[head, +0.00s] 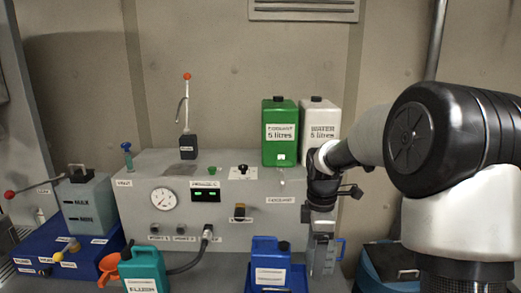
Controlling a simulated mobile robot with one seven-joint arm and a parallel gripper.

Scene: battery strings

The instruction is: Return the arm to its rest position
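My arm reaches in from the right edge, and its wrist hangs down in front of the right end of the grey cabinet (265,225). My gripper (321,229) points down at the end of it. A grey see-through jug (324,261) with a blue handle is directly below and overlaps the fingers in this view. The fingers are small and dark, so I cannot tell whether they are open, shut or touching the jug.
A blue can (270,262) stands left of the jug, and a teal can (143,270) stands further left. A green coolant can (280,133) and a white water can (319,121) stand on the cabinet behind my wrist. A blue-black box (388,266) is beneath my arm.

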